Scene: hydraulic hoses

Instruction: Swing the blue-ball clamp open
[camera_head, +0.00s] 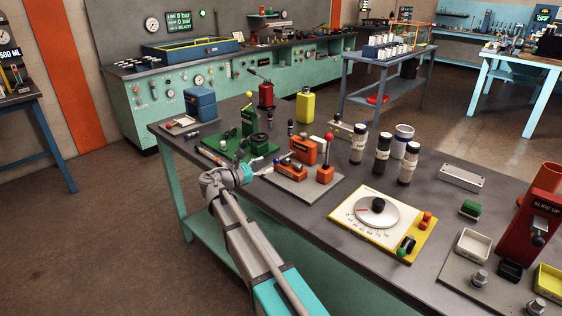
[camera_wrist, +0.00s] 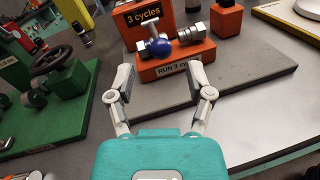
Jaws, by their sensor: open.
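The blue ball (camera_wrist: 161,48) sits at the end of a short metal lever in the wrist view. The same orange block shows in the head view (camera_head: 291,172) on a grey plate. My gripper (camera_wrist: 160,72) is open, with its two fingers spread on the near side of the ball. Nothing is between the fingers. In the head view, my gripper (camera_head: 252,172) is at the left edge of the grey plate.
An orange box reading "3 cycles" (camera_wrist: 146,18) stands behind the ball. A green fixture with a handwheel (camera_wrist: 52,62) is on the left. An orange post with a red knob (camera_head: 326,170) stands on the right of the plate. Bare grey plate (camera_wrist: 245,88) lies at front right.

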